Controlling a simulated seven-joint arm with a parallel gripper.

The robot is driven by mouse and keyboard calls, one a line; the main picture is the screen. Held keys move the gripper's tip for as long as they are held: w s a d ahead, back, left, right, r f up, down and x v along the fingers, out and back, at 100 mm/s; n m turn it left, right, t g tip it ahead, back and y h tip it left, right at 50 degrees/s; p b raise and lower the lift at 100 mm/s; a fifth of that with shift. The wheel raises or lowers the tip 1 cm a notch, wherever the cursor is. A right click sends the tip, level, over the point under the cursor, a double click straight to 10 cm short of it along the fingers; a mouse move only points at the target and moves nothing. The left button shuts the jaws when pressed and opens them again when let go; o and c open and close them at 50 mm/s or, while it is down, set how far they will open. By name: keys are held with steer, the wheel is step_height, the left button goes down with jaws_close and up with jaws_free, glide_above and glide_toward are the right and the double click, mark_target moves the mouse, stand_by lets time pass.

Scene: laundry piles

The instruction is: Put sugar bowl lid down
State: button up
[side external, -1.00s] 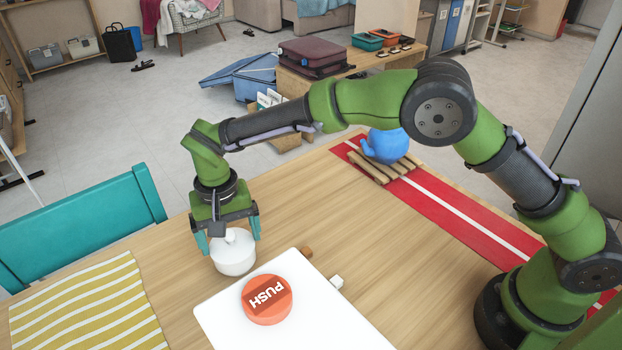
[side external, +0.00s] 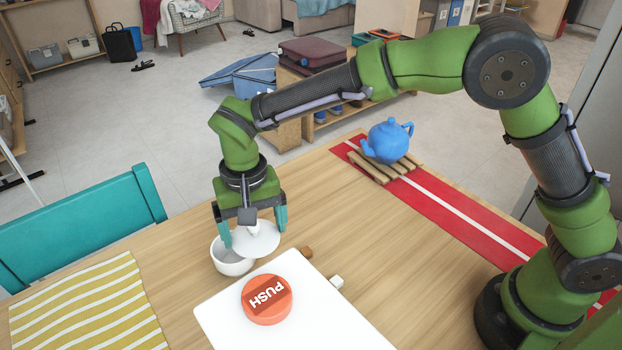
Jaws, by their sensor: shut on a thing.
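My gripper (side external: 252,228) points down over the table and is shut on the knob of the white sugar bowl lid (side external: 262,243). The lid is a round white disc held above and to the right of the white sugar bowl (side external: 231,265). The bowl stands on the wooden table with its open inside partly showing. The lid overlaps the bowl's right rim in this view, so the exact gap between them is hard to tell.
A white board with an orange PUSH button (side external: 267,300) lies in front of the bowl. A blue teapot (side external: 388,140) sits on a wooden trivet on the red runner (side external: 470,222). Bare table (side external: 370,240) lies between.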

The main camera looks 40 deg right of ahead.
steer(key=s+d+r+n, duration=0.1)
steer(key=s+d+n, duration=0.1)
steer(key=s+d, duration=0.6)
steer(key=w+d+r+n, duration=0.1)
steer(key=w+d+r, duration=0.25)
steer(key=d, duration=0.65)
steer(key=w+d+r, duration=0.2)
steer(key=d+r, duration=0.2)
steer(key=d, duration=0.7)
steer(key=s+a+f+n, duration=0.25)
steer(key=a+n, duration=0.25)
steer(key=a, duration=0.7)
steer(key=s+a+f+n, duration=0.25)
steer(key=a+n, duration=0.25)
steer(key=a, duration=0.8)
steer(key=s+a+f+n, duration=0.1)
steer(key=a+f+n, duration=0.3)
steer(key=a, duration=0.8)
steer(key=shift+n, duration=0.4)
step_height(320, 180, down, 9)
steer(key=shift+s+f, duration=0.1)
steer(key=shift+s, duration=0.05)
steer(key=shift+f, duration=0.1)
